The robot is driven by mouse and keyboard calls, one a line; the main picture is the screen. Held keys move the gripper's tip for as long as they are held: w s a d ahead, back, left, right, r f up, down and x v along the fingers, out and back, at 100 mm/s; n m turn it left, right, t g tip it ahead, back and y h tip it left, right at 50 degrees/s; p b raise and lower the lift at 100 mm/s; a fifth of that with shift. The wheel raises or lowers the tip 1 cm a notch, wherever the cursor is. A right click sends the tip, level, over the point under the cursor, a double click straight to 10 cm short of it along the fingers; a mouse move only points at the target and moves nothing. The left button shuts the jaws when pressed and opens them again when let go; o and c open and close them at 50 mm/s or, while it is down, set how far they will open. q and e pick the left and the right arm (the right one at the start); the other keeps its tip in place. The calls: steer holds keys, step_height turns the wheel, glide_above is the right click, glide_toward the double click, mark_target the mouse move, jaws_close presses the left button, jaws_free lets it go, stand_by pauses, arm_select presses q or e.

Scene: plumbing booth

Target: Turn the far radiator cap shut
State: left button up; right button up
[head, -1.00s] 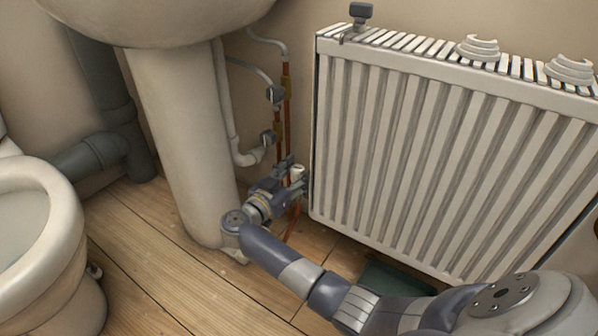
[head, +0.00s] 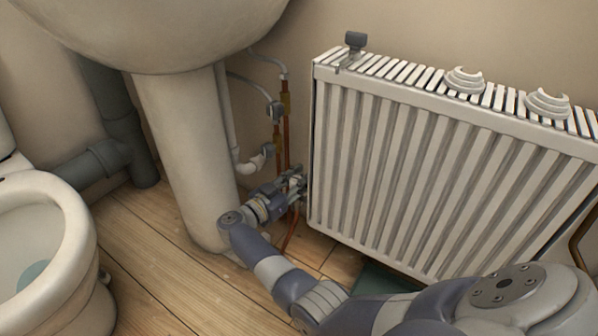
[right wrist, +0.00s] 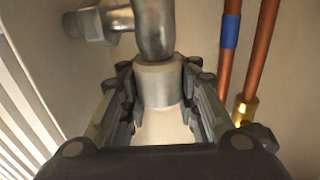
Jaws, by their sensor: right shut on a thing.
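The far radiator cap (right wrist: 160,120) is a pale, smooth cylinder below a grey metal valve body (right wrist: 155,35) in the right wrist view. My right gripper (right wrist: 162,100) is shut on it, with one dark finger on each side. In the head view, my right gripper (head: 294,180) reaches the lower left corner of the white radiator (head: 420,180). There its fingers mostly hide the cap. The cap's turned position cannot be told. My left gripper is not in view.
Copper pipes (right wrist: 228,60) run close beside my right gripper, with a brass fitting (right wrist: 245,108). The basin pedestal (head: 185,150) stands left of my forearm, and the toilet (head: 45,235) is further left. Wooden floor (head: 150,240) between them is clear.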

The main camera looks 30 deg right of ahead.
steer(key=shift+s+a+f, duration=0.1)
steer(key=shift+a+f, duration=0.05)
steer(key=shift+a, duration=0.15)
steer(key=shift+a+f+m+g+b, duration=0.1)
steer(key=shift+f+m+g+b, duration=0.3)
steer(key=shift+g+b, duration=0.25)
steer(key=shift+b, duration=0.35)
steer(key=shift+s+a+m+g, duration=0.15)
steer(key=shift+m+g, duration=0.15)
steer(key=shift+g, duration=0.15)
steer(key=shift+o, duration=0.3)
steer(key=shift+a, duration=0.15)
steer(key=o, duration=1.1)
steer(key=shift+a, duration=0.15)
steer(key=shift+r, duration=0.15)
steer(key=shift+d+r, duration=0.1)
steer(key=shift+d, duration=0.1)
